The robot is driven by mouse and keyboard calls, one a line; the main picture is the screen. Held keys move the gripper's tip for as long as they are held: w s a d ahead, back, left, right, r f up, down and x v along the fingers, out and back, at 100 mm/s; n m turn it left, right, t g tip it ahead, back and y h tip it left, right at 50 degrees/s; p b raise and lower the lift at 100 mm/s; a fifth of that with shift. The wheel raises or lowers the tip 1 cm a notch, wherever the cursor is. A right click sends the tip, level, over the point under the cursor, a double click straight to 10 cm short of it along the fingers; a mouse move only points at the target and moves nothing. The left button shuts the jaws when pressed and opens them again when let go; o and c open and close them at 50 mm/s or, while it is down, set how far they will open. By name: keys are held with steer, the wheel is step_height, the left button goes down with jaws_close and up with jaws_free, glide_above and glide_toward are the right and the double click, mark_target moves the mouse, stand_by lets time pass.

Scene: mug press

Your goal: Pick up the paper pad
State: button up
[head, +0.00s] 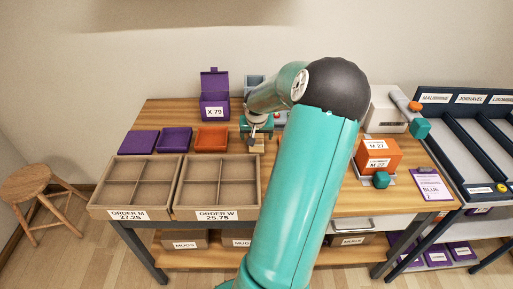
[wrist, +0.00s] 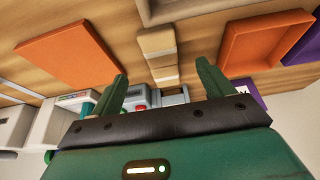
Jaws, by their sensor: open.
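A small tan piece with pale bands (wrist: 158,45) lies on the wooden bench in the wrist view. It may be the paper pad, but I cannot tell for sure. In the head view a small tan piece (head: 257,146) shows just below my gripper (head: 257,125), partly hidden by it. In the wrist view my gripper (wrist: 162,72) is open, its two green fingers spread on either side of the banded piece's near end. Nothing is held between them, and I cannot tell how far above the piece they are.
An orange tray (head: 211,139) stands left of my gripper, with purple trays beyond and a purple box (head: 214,107) behind. An orange panel (wrist: 67,52) lies on the other side in the wrist view. Divided order trays (head: 218,212) fill the front left. My arm hides the bench's middle.

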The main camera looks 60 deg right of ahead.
mark_target(257, 145)
steer(key=x, duration=0.8)
steer(key=shift+w+d+f, duration=0.1)
steer(key=shift+d, duration=0.15)
steer(key=c, duration=1.1)
